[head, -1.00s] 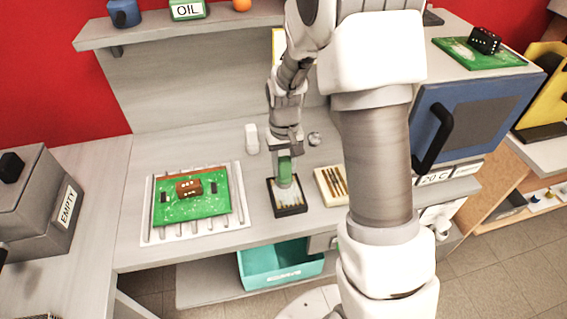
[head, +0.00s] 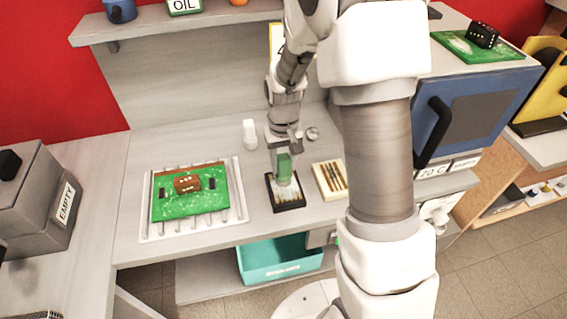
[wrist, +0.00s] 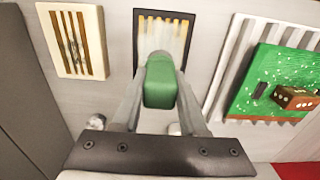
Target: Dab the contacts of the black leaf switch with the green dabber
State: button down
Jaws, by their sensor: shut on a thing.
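My gripper (head: 284,148) is shut on the green dabber (head: 284,168), a green block with a pale tip. The wrist view shows the dabber (wrist: 161,82) between my two fingers. The black leaf switch (head: 272,193) lies on the grey bench below it, a black frame with several yellowish contact strips. In the wrist view the black leaf switch (wrist: 137,38) is straight ahead, and the dabber's tip overlaps the near part of its strips. I cannot tell whether the tip touches them. The tip hides part of the strips.
A cream-framed switch (head: 319,175) with brown strips lies close on the right. A green board with a brown block (head: 187,184) sits on a ribbed white rack at left. A white bottle (head: 250,133) and small grey knob (head: 313,133) stand behind. A teal bin (head: 280,262) is below.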

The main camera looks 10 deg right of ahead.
jog(key=shift+w+f, duration=0.1)
jog(key=shift+w, duration=1.05)
jog(key=shift+s+f, duration=0.1)
jog(key=shift+s, duration=1.25)
jog(key=shift+w, duration=0.1)
